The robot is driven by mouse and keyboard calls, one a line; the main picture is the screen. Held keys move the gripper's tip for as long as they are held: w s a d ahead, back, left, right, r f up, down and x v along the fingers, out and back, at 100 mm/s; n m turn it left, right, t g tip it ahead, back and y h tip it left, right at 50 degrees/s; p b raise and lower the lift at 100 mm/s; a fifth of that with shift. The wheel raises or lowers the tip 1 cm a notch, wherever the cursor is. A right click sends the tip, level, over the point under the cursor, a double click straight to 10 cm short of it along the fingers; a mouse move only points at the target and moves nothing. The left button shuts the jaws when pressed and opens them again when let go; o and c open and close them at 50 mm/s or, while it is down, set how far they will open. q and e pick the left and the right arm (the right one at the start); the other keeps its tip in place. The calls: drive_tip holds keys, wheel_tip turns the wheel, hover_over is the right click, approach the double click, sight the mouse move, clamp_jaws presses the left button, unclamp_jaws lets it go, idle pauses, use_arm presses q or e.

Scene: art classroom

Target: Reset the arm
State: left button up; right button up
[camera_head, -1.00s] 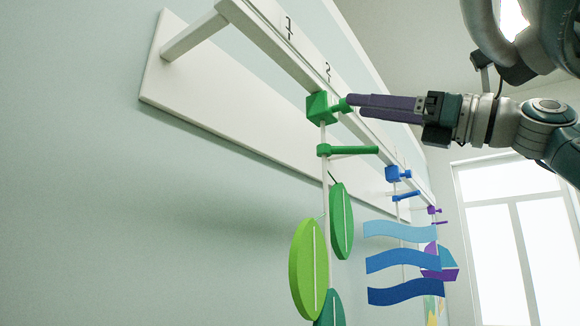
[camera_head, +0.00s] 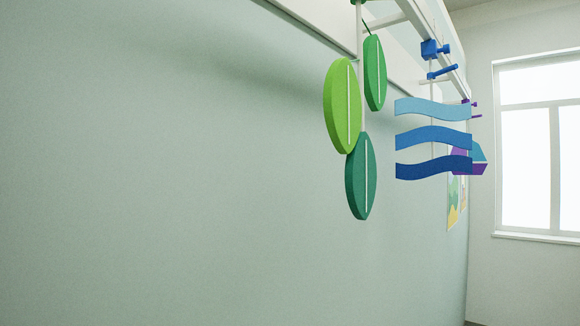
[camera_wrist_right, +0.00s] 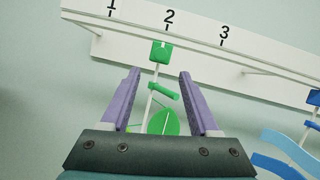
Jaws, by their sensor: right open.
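My right gripper (camera_wrist_right: 159,75) shows only in the right wrist view. Its two purple fingers are spread open with nothing held between them. Past the fingertips, the green block (camera_wrist_right: 161,51) of the leaf mobile sits under the number 2 on the white rack (camera_wrist_right: 195,27). A green bar (camera_wrist_right: 164,90) and a green leaf (camera_wrist_right: 163,122) show through the gap between the fingers, apart from them. In the head view, the leaf mobile (camera_head: 341,105) hangs with three green leaves, and its top is cut off. No arm or gripper shows in the head view.
A blue wave mobile (camera_head: 433,138) hangs farther along the rack, with a purple and teal boat piece (camera_head: 470,158) behind it. A window (camera_head: 535,145) is at the right. The pale green wall (camera_head: 180,180) is bare at the left.

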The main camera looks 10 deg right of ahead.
drive_tip(key=shift+f, duration=0.1)
drive_tip(key=w+a+f+n+g+h, duration=0.1)
drive_tip(key=a+f+n, duration=0.1)
drive_tip(key=f, duration=0.5)
drive_tip(key=w+a+f+n+g+h+p, duration=0.1)
drive_tip(key=w+a+f+n+h, duration=0.1)
drive_tip(key=f, duration=0.5)
drive_tip(key=w+a+f+n+g+h+p, duration=0.1)
drive_tip(key=w+a+f+n+g+h, duration=0.1)
drive_tip(key=f, duration=0.5)
drive_tip(key=shift+w+a+f+n, duration=0.1)
drive_tip(key=shift+a+f+n, duration=0.15)
drive_tip(key=shift+a, duration=0.3)
drive_tip(key=shift+w+a+f+n, duration=0.15)
drive_tip(key=shift+a+n, duration=0.1)
drive_tip(key=shift+a, duration=0.3)
drive_tip(key=s+a+f+n+g+h+p, duration=0.25)
drive_tip(key=s+f+n, duration=0.4)
drive_tip(key=f, duration=0.55)
drive_tip(key=s+a+f+n+g+h+p, duration=0.1)
drive_tip(key=s+a+f+n+g+h, duration=0.25)
drive_tip(key=s+f+n, duration=0.6)
drive_tip(key=s+d+f+n+g+h+p, duration=0.1)
drive_tip(key=s+f+n+h, duration=0.1)
drive_tip(key=s, duration=0.4)
drive_tip(key=s+d+f+n+g+h+p, duration=0.1)
drive_tip(key=s+d+f+n+h, duration=0.1)
drive_tip(key=s+f, duration=0.3)
drive_tip(key=shift+s+g, duration=0.4)
drive_tip(key=shift+s, duration=0.7)
